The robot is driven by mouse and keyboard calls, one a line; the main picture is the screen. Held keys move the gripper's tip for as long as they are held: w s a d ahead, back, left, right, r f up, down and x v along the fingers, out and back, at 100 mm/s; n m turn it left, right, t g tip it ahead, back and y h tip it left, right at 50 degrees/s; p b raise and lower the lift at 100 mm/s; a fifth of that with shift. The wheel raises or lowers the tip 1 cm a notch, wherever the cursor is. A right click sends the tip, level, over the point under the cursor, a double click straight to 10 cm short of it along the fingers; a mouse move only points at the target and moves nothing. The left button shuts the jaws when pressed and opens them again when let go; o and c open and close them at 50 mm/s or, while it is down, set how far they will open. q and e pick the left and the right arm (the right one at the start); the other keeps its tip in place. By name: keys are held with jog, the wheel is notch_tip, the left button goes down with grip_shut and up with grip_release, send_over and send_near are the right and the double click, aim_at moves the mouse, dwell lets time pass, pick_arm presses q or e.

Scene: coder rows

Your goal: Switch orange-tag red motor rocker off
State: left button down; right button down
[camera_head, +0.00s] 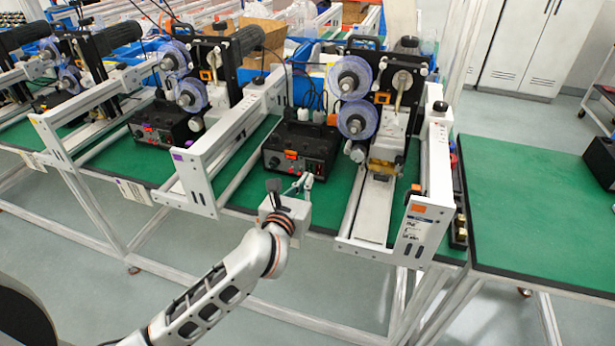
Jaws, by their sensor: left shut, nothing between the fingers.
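A black control box (312,143) stands on the green bench top in the middle of the view. An orange tag (291,154) is on its front face. A small red spot (274,161), which looks like a rocker, is at the left of that face; its position is too small to tell. My left gripper (302,183) is shut and empty, just in front of and below the box's front face. I cannot tell whether it touches the box. My right gripper is not in view.
A white-framed machine with blue reels (357,118) stands right of the box, its white rails reaching the bench edge. A white frame (200,178) stands to the left. Another black box (160,124) with red parts sits further left. The green table (535,205) at right is mostly clear.

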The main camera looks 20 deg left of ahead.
pick_arm(q)
jog(key=s+r, duration=0.1)
jog(key=s, duration=0.2)
jog(key=s+r, duration=0.1)
jog(key=s, duration=0.1)
jog(key=shift+r, duration=0.3)
jog(key=s+a+r+m+t, duration=0.3)
jog(key=s+m+t, duration=0.1)
jog(key=m, duration=0.6)
jog(key=s+d+f+m+h, duration=0.4)
jog(key=f+m, duration=0.1)
jog(key=m, duration=0.6)
jog(key=s+a+f+m+g, duration=0.1)
jog(key=s+f+m+g, duration=0.2)
jog(key=f+m, duration=0.3)
jog(key=s+a+f+m+g+y, duration=0.1)
jog(key=s+f+m+g, duration=0.2)
jog(key=s+f+m, duration=0.3)
jog(key=s+a+f+m+g, duration=0.1)
jog(key=s+f+m+g, duration=0.2)
jog(key=f, duration=1.1)
jog(key=s+m, duration=0.2)
jog(key=m, duration=0.2)
jog(key=shift+s+a+f+y, duration=0.2)
jog(key=shift+s+f+y, duration=0.05)
jog(key=shift+f+y, duration=0.15)
